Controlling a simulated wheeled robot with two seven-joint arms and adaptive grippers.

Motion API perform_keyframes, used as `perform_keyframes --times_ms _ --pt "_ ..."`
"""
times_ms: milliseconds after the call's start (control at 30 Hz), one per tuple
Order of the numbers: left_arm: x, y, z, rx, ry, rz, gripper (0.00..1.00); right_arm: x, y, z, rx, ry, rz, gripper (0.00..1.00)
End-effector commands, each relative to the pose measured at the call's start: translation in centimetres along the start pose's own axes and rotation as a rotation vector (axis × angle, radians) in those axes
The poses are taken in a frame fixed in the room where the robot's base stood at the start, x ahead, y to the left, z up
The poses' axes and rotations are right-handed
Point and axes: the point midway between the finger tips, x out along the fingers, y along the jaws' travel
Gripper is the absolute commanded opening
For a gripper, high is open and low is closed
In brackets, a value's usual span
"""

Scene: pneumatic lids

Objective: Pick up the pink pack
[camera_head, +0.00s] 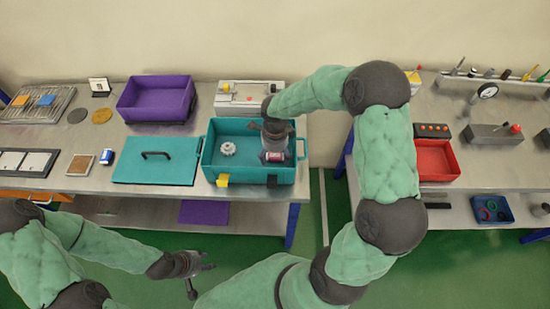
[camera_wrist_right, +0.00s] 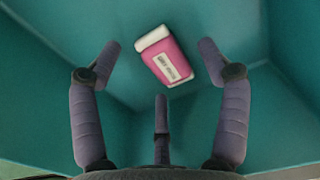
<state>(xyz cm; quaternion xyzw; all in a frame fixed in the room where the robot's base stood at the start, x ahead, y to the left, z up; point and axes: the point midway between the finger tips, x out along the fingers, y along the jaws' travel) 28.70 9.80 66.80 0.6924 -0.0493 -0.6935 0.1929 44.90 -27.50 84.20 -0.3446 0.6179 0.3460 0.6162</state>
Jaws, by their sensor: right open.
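The pink pack (camera_wrist_right: 170,62), with a white end and a white label, lies in the teal bin (camera_wrist_right: 60,25).
A white gear-like part (camera_head: 227,149) is in the bin's left half. A teal lid (camera_head: 157,160) with a black handle lies left of the bin. A purple bin (camera_head: 157,99) and a grey device (camera_head: 248,94) stand behind. The bin walls surround the pack.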

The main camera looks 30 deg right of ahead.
Motion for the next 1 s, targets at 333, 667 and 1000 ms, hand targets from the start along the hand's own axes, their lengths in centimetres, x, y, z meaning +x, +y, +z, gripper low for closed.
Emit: perform_keyframes --times_ms 333,667,1000 --pt "0.14 -0.05 -0.01 0.000 0.000 0.000 0.40 0.55 -0.09 0.02 0.000 -0.001 -0.003 0.60" --pt "0.14 -0.05 -0.01 0.000 0.000 0.000 0.40 0.56 -0.07 0.02 0.000 -0.001 -0.002 0.25" --pt "-0.14 0.05 0.00 0.000 0.000 0.000 0.40 -0.14 -0.07 0.02 0.000 -0.001 -0.002 0.24"
